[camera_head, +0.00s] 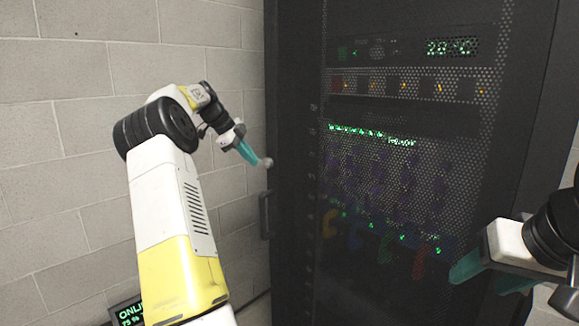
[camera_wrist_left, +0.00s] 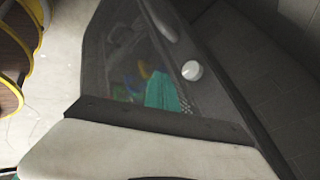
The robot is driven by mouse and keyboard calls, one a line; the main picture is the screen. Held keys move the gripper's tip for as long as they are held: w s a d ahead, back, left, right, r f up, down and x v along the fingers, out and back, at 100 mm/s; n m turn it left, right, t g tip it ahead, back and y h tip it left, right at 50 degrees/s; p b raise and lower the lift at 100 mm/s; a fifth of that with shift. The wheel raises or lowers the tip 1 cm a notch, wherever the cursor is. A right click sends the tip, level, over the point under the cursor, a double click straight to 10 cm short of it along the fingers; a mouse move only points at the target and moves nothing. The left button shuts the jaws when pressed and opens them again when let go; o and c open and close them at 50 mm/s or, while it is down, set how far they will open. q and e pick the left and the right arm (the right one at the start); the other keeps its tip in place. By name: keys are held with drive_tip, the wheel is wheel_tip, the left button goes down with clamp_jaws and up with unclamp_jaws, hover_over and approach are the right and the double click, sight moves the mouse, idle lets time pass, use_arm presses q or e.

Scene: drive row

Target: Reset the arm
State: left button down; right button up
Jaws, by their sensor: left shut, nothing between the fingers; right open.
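My left arm reaches up on the left of the head view, in front of the block wall. Its teal gripper (camera_head: 256,158) is shut and empty, with its tip close to a small pale round knob (camera_head: 268,163) by the dark rack cabinet's left edge. I cannot tell whether they touch. The left wrist view shows a teal finger (camera_wrist_left: 165,92) and a round white knob (camera_wrist_left: 191,70) beyond it. My right gripper (camera_head: 477,284) is open and empty at the lower right, in front of the cabinet (camera_head: 290,120).
The cabinet's mesh front appears closed, with a vertical handle (camera_head: 265,215) on its left edge. Behind the mesh are lit units and several coloured handles, including a red one (camera_head: 420,262). A small screen (camera_head: 130,313) stands at the lower left, near the grey wall (camera_head: 60,130).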

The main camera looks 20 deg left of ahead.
use_arm(q)
drive_tip(key=s+d+r+n+y, duration=0.1)
drive_tip(key=s+d+r+n, duration=0.1)
drive_tip(key=s+d, duration=0.35)
drive_tip(key=s+d+r+n+y, duration=0.1)
drive_tip(key=s+d+r+n, duration=0.15)
drive_tip(key=d, duration=0.65)
drive_tip(key=s+d+r+n+y, duration=0.1)
drive_tip(key=s+d+n, duration=0.1)
drive_tip(key=s+d, duration=0.35)
drive_tip(key=s+d+f+n, duration=0.3)
drive_tip(key=s, duration=0.4)
drive_tip(key=s+d+f+n, duration=0.2)
drive_tip(key=s+d+n, duration=0.1)
drive_tip(key=s, duration=0.4)
drive_tip(key=s+d+f+n, duration=0.3)
drive_tip(key=s+n, duration=0.1)
drive_tip(key=s, duration=0.4)
drive_tip(key=shift+f+t, duration=0.35)
drive_tip(key=shift+t, duration=0.05)
drive_tip(key=shift+s+a, duration=0.1)
